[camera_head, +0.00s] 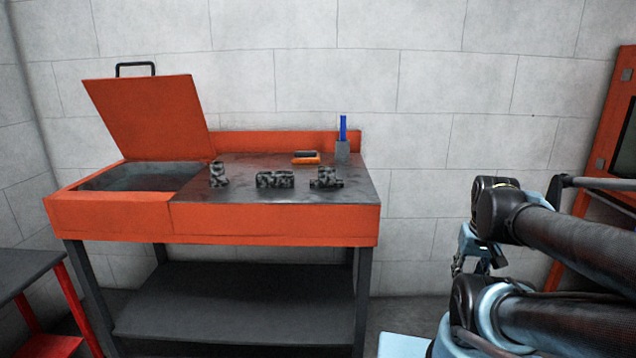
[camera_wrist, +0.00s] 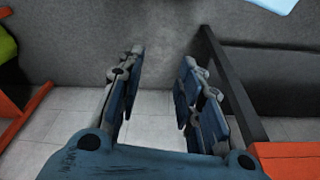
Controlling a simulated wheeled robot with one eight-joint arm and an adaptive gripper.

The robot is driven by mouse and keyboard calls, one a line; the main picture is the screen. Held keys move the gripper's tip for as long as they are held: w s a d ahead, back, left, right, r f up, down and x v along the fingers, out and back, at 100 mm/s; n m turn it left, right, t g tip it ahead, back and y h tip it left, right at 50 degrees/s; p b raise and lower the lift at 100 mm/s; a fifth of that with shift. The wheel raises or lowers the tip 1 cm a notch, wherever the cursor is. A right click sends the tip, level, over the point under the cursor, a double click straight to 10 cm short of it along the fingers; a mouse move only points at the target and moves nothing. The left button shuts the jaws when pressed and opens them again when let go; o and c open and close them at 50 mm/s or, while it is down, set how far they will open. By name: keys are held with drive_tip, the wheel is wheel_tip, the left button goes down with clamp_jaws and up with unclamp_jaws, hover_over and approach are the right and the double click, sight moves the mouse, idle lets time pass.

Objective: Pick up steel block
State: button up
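Several dark, mottled metal pieces lie in a row on the bench's dark top. The left piece (camera_head: 218,175) is small and upright, the middle one (camera_head: 275,179) is a wide block shape, and the right one (camera_head: 326,178) has a stepped outline. A small grey block-like holder (camera_head: 342,151) stands at the back right with a blue item in it. I cannot tell for sure which of these is the steel block. My gripper (camera_wrist: 158,95) is open and empty in the wrist view, with floor between its fingers. In the head view it is partly hidden, right of the bench and apart from it.
The orange bench (camera_head: 270,222) has a raised lid (camera_head: 150,115) over an open basin (camera_head: 140,178) at left. An orange-and-black item (camera_head: 306,158) lies near the back edge. A lower shelf (camera_head: 240,300) is bare. A dark table (camera_head: 22,268) stands at lower left.

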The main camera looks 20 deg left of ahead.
drive_tip(key=shift+o, duration=0.8)
drive_tip(key=shift+a, duration=0.1)
drive_tip(key=o, duration=0.4)
drive_tip(key=shift+s+r, duration=0.3)
wheel_tip(320, 180, up, 31)
drive_tip(key=n+g+y, duration=0.4)
drive_tip(key=n, duration=1.7)
hover_over(328, 167)
drive_tip(key=d, duration=0.7)
drive_tip(key=x, duration=0.7)
drive_tip(key=w+a+x, duration=0.1)
drive_tip(key=x, duration=0.3)
drive_tip(key=shift+f, duration=0.2)
drive_tip(key=a+f, duration=0.2)
drive_tip(key=f, duration=0.1)
drive_tip(key=shift+w+f+t, duration=0.1)
drive_tip(key=shift+w+t, duration=0.05)
drive_tip(key=shift+t, duration=0.15)
drive_tip(key=shift+a+f, duration=0.3)
drive_tip(key=shift+f, duration=0.4)
